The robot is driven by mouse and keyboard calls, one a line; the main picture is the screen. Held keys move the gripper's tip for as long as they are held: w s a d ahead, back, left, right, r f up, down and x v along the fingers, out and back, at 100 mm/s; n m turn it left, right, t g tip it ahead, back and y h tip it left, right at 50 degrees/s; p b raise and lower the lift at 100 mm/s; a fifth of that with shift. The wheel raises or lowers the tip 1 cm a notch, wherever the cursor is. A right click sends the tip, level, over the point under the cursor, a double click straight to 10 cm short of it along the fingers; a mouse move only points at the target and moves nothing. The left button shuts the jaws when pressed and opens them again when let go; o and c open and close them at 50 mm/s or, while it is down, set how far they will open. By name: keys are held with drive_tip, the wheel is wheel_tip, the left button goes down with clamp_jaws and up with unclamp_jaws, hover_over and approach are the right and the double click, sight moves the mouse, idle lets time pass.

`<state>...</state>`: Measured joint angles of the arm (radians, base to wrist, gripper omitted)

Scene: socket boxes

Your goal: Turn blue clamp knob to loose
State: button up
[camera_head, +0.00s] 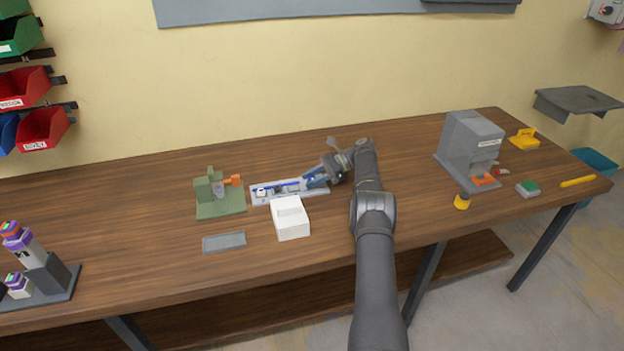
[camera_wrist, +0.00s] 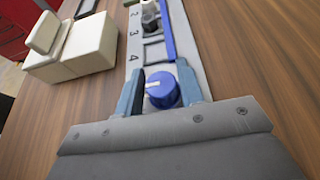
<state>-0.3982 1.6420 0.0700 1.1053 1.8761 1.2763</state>
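The blue clamp knob (camera_wrist: 162,91) sits at the near end of a grey fixture plate (camera_wrist: 137,55) in the wrist view. A pale pointer line on its top points left. My gripper (camera_wrist: 161,78) has its two blue-grey fingers on either side of the knob, one left and one right. The gaps are too small to tell whether they touch it. In the head view my gripper (camera_head: 322,178) is low over the right end of the plate (camera_head: 262,197) and hides the knob. A long blue bar (camera_wrist: 168,30) runs along the plate's right side.
A white box (camera_head: 291,219) stands in front of the plate. A green fixture with an orange part (camera_head: 220,204) is left of it, and a grey flat tray (camera_head: 224,242) lies nearer. A grey machine (camera_head: 470,145) stands far right. The table between my arm and that machine is clear.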

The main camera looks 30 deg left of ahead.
sight(312, 178)
drive_tip(key=shift+o, duration=1.1)
wheel_tip(312, 178, up, 4)
drive_tip(key=shift+r, duration=0.1)
drive_tip(key=d+r, duration=0.6)
drive_tip(key=d, duration=0.5)
drive_tip(key=shift+w+d+r, duration=0.35)
drive_tip(key=shift+w+r, duration=0.05)
drive_tip(key=shift+w, duration=0.05)
